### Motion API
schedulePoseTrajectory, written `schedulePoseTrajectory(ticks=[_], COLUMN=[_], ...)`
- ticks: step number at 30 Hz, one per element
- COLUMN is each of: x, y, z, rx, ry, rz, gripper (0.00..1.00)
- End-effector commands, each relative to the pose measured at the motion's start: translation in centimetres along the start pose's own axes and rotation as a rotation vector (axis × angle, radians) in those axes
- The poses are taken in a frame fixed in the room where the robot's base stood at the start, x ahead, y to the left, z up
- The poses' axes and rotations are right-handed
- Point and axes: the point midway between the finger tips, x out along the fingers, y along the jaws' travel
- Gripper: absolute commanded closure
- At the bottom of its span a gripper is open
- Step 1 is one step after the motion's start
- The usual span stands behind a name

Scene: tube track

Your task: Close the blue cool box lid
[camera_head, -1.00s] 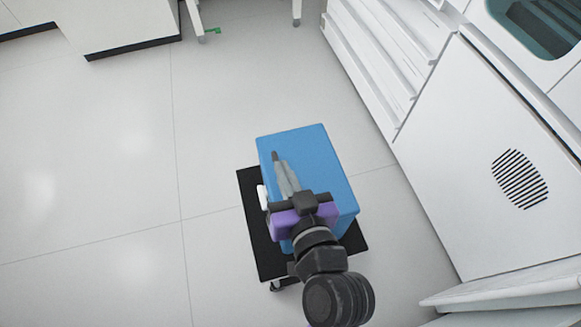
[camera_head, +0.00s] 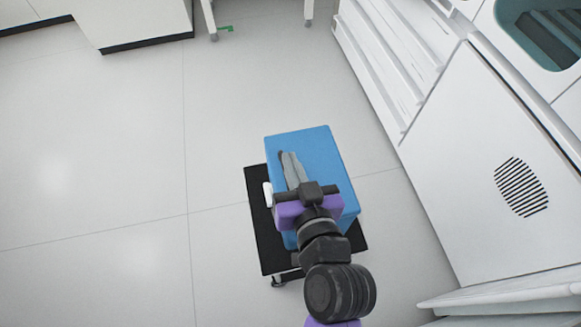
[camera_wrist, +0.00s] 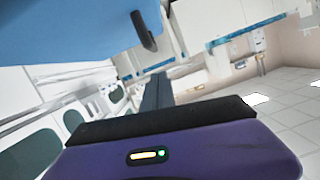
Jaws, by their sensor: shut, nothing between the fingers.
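The blue cool box (camera_head: 334,165) sits on a black low cart; in the head view its broad blue lid face is toward me, partly behind my arm. I cannot tell how far the lid stands from the box rim. A dark handle-like piece (camera_head: 282,157) shows near the lid's upper left part. My gripper (camera_head: 290,157) is shut and empty, its grey fingers over the blue face and their tips beside the dark piece; contact is unclear. In the wrist view a blue surface (camera_wrist: 70,30) fills the upper left, with a dark piece (camera_wrist: 146,30) at its edge.
The black cart (camera_head: 261,225) shows left of and below the box. A white part (camera_head: 268,195) is at the box's left side. A white cabinet with a vent (camera_head: 521,187) stands at the right. The floor (camera_head: 90,170) at left is clear.

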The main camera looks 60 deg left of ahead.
Motion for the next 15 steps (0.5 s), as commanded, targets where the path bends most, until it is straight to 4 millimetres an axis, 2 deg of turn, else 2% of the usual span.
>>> schedulePoseTrajectory(ticks=[1, 3, 9, 15], x=[-0.1, -1.6, -5.9, -8.8], y=[-0.1, 0.1, 0.1, 0.1], z=[-1.8, -1.0, -1.0, -1.0], rx=[-0.002, 0.004, 0.002, 0.001], ry=[0.002, 0.002, 0.004, 0.004], rz=[0.001, 0.004, 0.004, 0.003], gripper=[1.0, 1.0, 1.0, 1.0])
